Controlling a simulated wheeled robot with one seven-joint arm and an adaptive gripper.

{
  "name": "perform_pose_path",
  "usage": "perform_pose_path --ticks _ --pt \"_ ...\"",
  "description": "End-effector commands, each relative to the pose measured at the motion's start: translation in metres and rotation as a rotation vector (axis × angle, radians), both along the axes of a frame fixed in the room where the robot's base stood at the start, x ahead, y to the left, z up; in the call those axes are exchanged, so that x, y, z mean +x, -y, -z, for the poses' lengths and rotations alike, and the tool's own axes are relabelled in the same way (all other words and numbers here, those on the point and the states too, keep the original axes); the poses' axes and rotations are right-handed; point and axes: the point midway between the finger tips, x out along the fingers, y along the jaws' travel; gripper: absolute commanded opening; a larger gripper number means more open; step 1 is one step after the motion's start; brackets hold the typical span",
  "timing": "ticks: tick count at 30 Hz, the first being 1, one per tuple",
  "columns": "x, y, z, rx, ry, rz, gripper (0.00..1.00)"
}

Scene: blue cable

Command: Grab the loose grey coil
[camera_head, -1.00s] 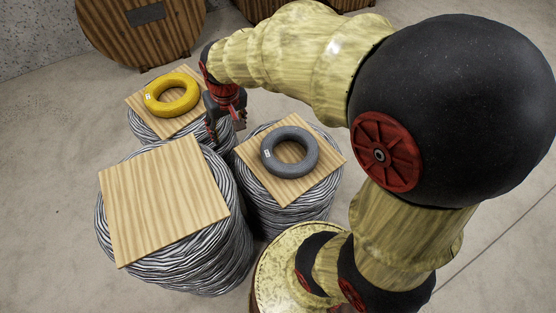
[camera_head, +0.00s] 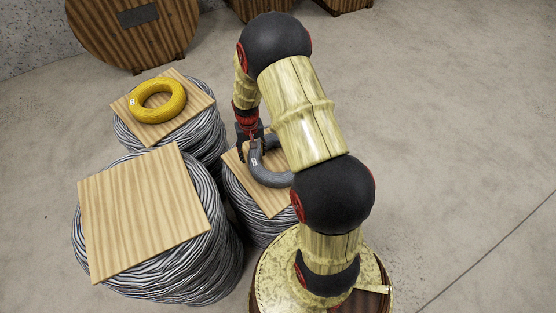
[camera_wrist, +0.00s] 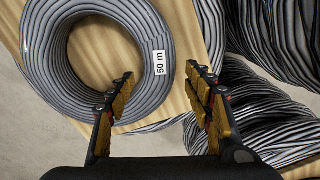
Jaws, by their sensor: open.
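The grey coil (camera_head: 266,174) lies flat on a square wooden board (camera_head: 277,205) on top of a cable drum, partly hidden by my arm in the head view. In the wrist view the grey coil (camera_wrist: 40,80) fills the upper left, with a white "50 m" label. My gripper (camera_head: 251,145) is at the coil's far left side in the head view. In the wrist view my gripper (camera_wrist: 165,82) is open. Its left finger overlaps the coil's open middle and its right finger is outside the coil, with the coil's wall showing between them. Contact cannot be told.
A yellow coil (camera_head: 158,100) lies on a board on the back left drum. A bare wooden board (camera_head: 145,210) covers the large front left drum. Large wooden reels (camera_head: 135,30) stand at the back. The floor at the right is clear.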

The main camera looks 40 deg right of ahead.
Motion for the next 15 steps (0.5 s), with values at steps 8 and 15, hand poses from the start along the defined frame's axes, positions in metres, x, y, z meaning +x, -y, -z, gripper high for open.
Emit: perform_pose_path --ticks 8,15 --pt "-0.011 0.000 0.036 0.001 -0.002 0.000 0.52" --pt "-0.010 0.000 0.049 0.000 0.001 0.000 0.52"
